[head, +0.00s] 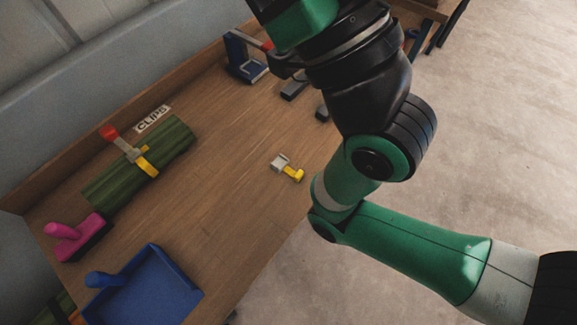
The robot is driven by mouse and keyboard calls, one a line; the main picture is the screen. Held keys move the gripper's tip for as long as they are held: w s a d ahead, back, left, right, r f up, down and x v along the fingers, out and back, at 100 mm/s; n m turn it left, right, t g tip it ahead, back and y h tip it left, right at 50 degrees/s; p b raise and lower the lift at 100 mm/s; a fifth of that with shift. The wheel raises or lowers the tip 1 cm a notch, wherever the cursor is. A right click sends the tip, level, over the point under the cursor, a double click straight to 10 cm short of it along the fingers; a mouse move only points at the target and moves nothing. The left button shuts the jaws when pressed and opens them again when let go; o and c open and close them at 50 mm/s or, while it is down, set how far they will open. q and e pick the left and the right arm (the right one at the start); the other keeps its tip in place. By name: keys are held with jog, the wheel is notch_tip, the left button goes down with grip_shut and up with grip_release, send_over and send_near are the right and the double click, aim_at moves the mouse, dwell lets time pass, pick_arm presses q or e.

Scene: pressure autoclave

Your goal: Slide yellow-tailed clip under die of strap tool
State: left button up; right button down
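The clip (281,162) lies loose on the bench near its front edge. It has a grey body and a yellow tail (296,174) that points to the lower right. A blue tool (241,62) with an upright post and a red-ended part stands at the back of the bench; it looks like the strap tool, and its die cannot be made out. My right arm (372,157) comes in from the right and covers the area beside the tool. Two dark grey pieces show beside the arm; I cannot tell whether they are its fingers. My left gripper is out of view.
A green ridged block (107,183) carries a red-ended grey piece and a yellow piece, beside a "CLIPS" label (152,119). A magenta-handled brush (76,236) and a blue dustpan (150,288) lie at the lower left.

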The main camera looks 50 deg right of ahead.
dwell(0.3)
jog(key=shift+c, duration=2.2)
grip_release()
